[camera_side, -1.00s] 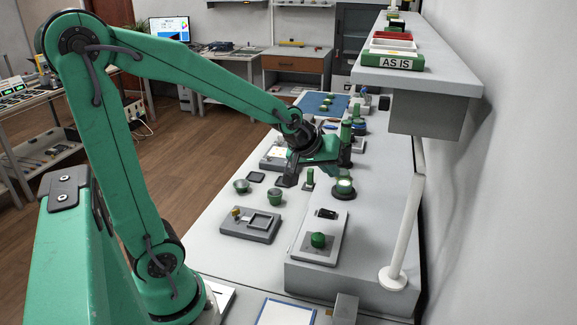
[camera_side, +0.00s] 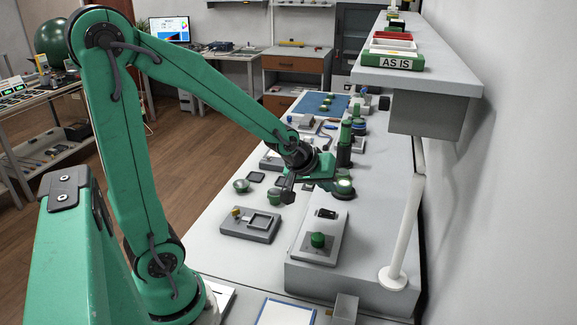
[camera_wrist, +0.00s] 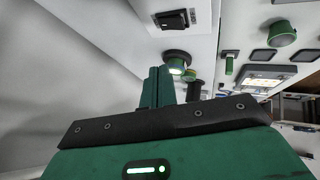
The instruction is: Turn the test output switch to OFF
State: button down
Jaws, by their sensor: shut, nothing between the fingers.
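A black rocker switch (camera_side: 327,214) sits on the far part of a pale panel on the raised grey bench section. A green knob (camera_side: 318,240) stands on the same panel, nearer the side camera. The fingers appear apart from the switch.
A grey fixture (camera_side: 250,224) with a square recess lies left of the panel. A dark green cylinder (camera_side: 344,150) stands behind my gripper. A white post (camera_side: 403,230) rises at the right, under a shelf (camera_side: 420,84). The bench front is partly clear.

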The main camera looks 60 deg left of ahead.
aim_at(322, 213)
jog(key=shift+s+a+f, duration=0.15)
jog(key=shift+f, duration=0.95)
jog(key=shift+s+a+f, duration=0.1)
jog(key=shift+s+f, duration=0.05)
jog(key=shift+f, duration=0.95)
jog(key=shift+f, duration=0.7)
dwell(1.3)
jog(key=shift+r, duration=0.15)
jog(key=shift+d+r, duration=0.1)
jog(key=shift+r, duration=0.45)
jog(key=shift+w+r, duration=0.1)
jog(key=shift+r, duration=0.05)
dwell(0.4)
jog(key=shift+w+d+r, duration=0.15)
jog(key=shift+r, duration=1.05)
jog(key=shift+w+d+r, duration=0.1)
jog(key=shift+d+r, duration=0.05)
jog(key=shift+r, duration=1)
